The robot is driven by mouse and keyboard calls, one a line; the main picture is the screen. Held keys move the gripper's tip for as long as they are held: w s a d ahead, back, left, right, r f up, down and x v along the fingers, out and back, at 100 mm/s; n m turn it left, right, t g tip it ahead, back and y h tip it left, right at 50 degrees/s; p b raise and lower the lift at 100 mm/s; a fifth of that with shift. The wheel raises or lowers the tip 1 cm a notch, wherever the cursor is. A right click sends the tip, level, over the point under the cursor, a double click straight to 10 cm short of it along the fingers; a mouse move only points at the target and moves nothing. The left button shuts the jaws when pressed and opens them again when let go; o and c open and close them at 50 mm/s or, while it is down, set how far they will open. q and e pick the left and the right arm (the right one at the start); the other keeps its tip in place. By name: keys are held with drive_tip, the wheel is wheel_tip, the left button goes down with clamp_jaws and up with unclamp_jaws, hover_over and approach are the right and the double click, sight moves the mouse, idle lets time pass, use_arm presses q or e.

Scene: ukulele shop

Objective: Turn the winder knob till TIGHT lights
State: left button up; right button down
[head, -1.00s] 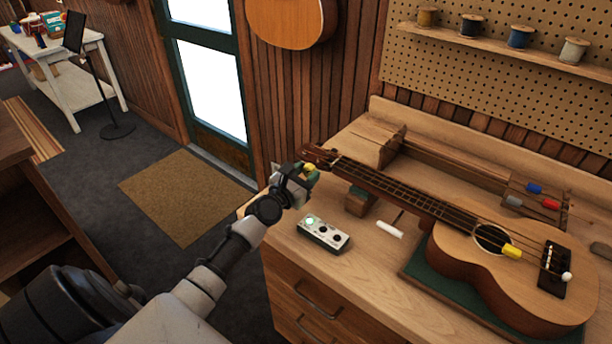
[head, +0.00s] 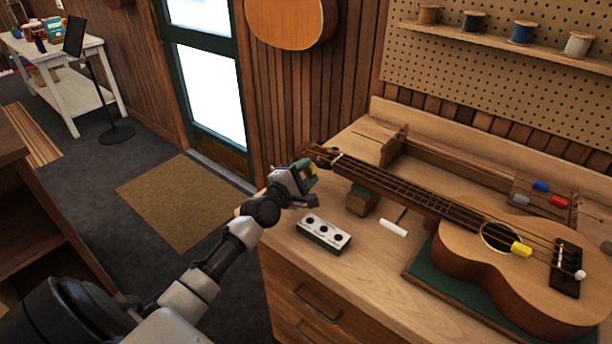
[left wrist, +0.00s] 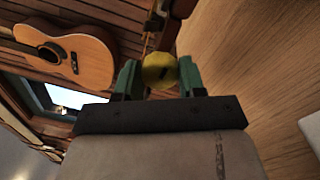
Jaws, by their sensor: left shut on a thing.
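A ukulele (head: 470,255) lies on the workbench with its head toward the left. My left gripper (head: 307,171) is at the head end of the neck, by the bench's left end. In the left wrist view its green fingers are shut on the round yellow winder knob (left wrist: 160,70), one on each side. In the head view the fingers mostly hide the knob. A small box (head: 324,232) with three round lamps sits on the bench below the neck, and all three look dark. Its lettering is too small to read. My right gripper is not in view.
A wooden block (head: 362,200) stands under the neck, and a white stick (head: 393,229) lies beside it. A rack with coloured handles (head: 541,186) is behind the ukulele. A yellow piece (head: 521,248) sits near the soundhole. Bare bench surrounds the lamp box.

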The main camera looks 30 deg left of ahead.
use_arm(q)
drive_tip(key=m, duration=0.3)
drive_tip(key=shift+f+m+b, duration=0.1)
drive_tip(key=shift+m+b, duration=0.6)
drive_tip(key=shift+m, duration=1.8)
drive_tip(key=o, duration=0.6)
drive_tip(key=shift+o, duration=0.2)
drive_tip(key=shift+s, duration=0.1)
drive_tip(key=s, duration=0.7)
drive_tip(key=s+a+b, duration=0.1)
drive_tip(key=s, duration=0.2)
drive_tip(key=shift+s+f, duration=0.2)
drive_tip(key=shift+s, duration=0.1)
